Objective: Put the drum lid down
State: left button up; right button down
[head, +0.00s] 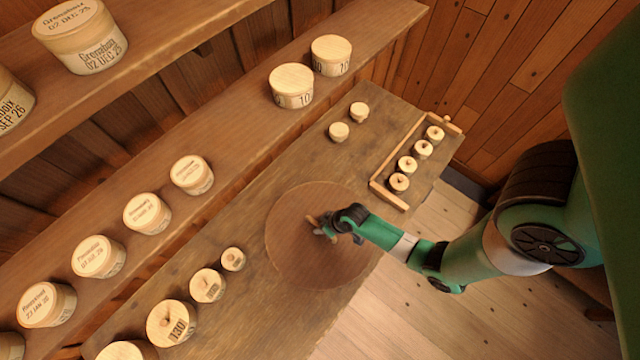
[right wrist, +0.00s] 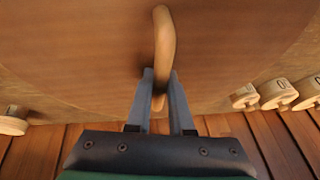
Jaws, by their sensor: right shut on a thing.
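The drum lid (head: 290,255) is a large flat brown wooden disc with a bar handle (head: 312,220). In the head view it lies over the middle of the bench, its near rim reaching the front edge. Whether it touches the bench or hangs just above it I cannot tell. My right gripper (head: 326,230) is shut on the handle. In the right wrist view the curved handle (right wrist: 164,45) stands up between the two grey fingers (right wrist: 160,95), with the lid's face (right wrist: 80,50) filling the view behind. My left gripper is not in view.
Several lidded round boxes (head: 172,322) stand left of the lid. Two small spools (head: 339,131) stand beyond it, and a wooden rack (head: 388,193) holds several knobbed pieces at the right. A shelf (head: 235,125) behind carries more boxes. Bare bench (head: 270,310) shows in front left.

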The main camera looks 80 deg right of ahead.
jog(key=shift+s+b+x, duration=0.2)
jog(key=shift+b+x, duration=0.1)
jog(key=shift+x, duration=0.55)
jog(key=shift+s+b+x, duration=0.2)
jog(key=shift+b+x, duration=0.05)
jog(key=shift+x, duration=0.6)
jog(key=shift+f, duration=0.25)
jog(key=c, duration=0.8)
grip_release()
jog(key=shift+s, duration=0.1)
jog(key=p+v, duration=0.7)
jog(key=v, duration=0.5)
jog(key=shift+r, duration=0.1)
